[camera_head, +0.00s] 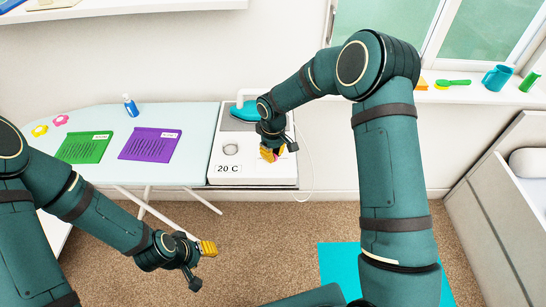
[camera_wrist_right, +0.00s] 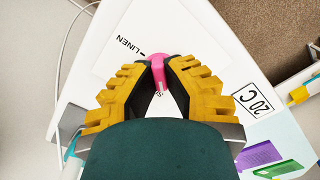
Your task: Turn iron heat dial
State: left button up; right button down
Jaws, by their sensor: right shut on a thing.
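The pink heat dial (camera_wrist_right: 183,64) sits on a white panel marked LINEN (camera_wrist_right: 130,44) and another label mostly hidden by my gripper. My right gripper (camera_head: 270,154) is at the panel on the right end of the ironing board. In the wrist view its yellow-fingered jaws (camera_wrist_right: 158,78) are shut on the dial from both sides. The teal iron (camera_head: 243,112) rests on a grey pad behind the gripper. A 20 C label (camera_head: 229,168) is on the panel's front left. My left gripper (camera_head: 207,248) hangs empty over the carpet; its jaw opening is unclear.
A pale cord (camera_head: 309,165) hangs right of the panel. A white cabinet (camera_head: 500,200) stands at right.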

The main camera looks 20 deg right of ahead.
jog(key=m+b, duration=0.1)
jog(key=m, duration=0.3)
jog(key=shift+f+m+b, duration=0.15)
jog(key=shift+m+b, duration=0.15)
jog(key=shift+b, duration=0.05)
jog(key=m, duration=0.4)
jog(key=shift+s+m+b, duration=0.1)
jog(key=shift+m+b, duration=0.2)
jog(key=shift+b, duration=0.1)
jog(key=m, duration=0.3)
jog(key=shift+m, duration=1.6)
jog(key=c, duration=1)
grip_release()
jog(key=shift+r, duration=0.2)
